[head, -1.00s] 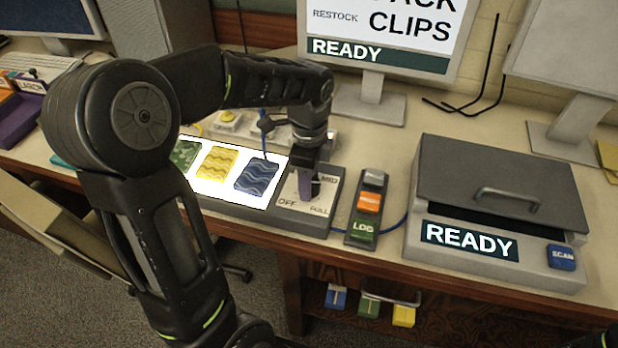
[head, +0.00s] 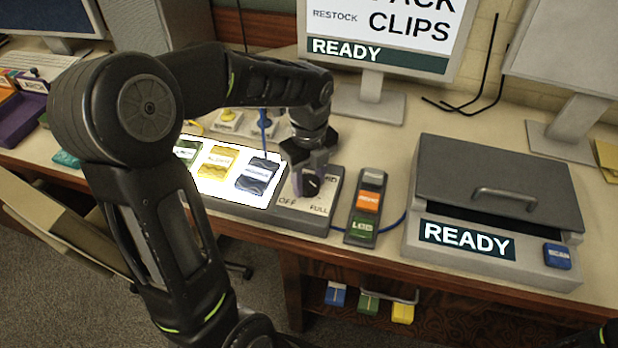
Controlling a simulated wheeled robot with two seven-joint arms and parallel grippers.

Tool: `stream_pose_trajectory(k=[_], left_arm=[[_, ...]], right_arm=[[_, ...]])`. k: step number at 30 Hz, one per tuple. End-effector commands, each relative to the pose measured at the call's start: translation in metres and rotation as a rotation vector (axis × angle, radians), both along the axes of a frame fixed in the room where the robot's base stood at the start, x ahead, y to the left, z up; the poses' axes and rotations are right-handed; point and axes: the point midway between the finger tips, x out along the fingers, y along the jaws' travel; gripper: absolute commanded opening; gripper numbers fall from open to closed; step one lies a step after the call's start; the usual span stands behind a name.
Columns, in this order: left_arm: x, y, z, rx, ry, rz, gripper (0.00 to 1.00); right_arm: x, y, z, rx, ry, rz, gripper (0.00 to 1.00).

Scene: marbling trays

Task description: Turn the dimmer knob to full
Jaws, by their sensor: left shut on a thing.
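The dimmer panel (head: 318,222) is a grey box at the right end of the lit tray, with MID, OFF and FULL printed on its pale top. My left gripper (head: 307,182) reaches down over it and is shut on the black dimmer knob (head: 311,185). The fingers hide most of the knob, so its pointer direction cannot be read. The light tray (head: 225,196) glows bright white under green, yellow and blue marbled tiles, with name bands showing on them. My right gripper is not in view.
Farther right is a grey scanner box (head: 410,250) reading READY, with a blue SCAN button (head: 557,256). A monitor (head: 372,98) stands behind. The table's front edge is close.

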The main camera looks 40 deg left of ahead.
Motion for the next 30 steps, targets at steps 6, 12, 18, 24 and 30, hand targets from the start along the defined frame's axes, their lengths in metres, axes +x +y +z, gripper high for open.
stream_pose_trajectory(k=[6, 12, 18, 24, 30], left_arm=[[0.0011, 0.0005, 0.001, 0.001, -0.003, -0.009, 0.03], [0.0011, 0.0005, 0.001, 0.001, -0.003, -0.008, 0.45], [0.0006, 0.0002, 0.0006, 0.0, -0.002, -0.007, 0.61], [0.0003, 0.0001, 0.0003, 0.001, -0.001, -0.007, 0.65], [0.0006, 0.0001, 0.0048, 0.0, -0.002, -0.006, 0.65]], right_arm=[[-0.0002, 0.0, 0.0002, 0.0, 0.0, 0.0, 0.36], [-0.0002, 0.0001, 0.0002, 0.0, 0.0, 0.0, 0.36], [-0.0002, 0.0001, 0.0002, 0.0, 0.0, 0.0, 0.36], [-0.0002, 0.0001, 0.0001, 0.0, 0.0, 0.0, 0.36], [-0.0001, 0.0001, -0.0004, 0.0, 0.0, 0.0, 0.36]])
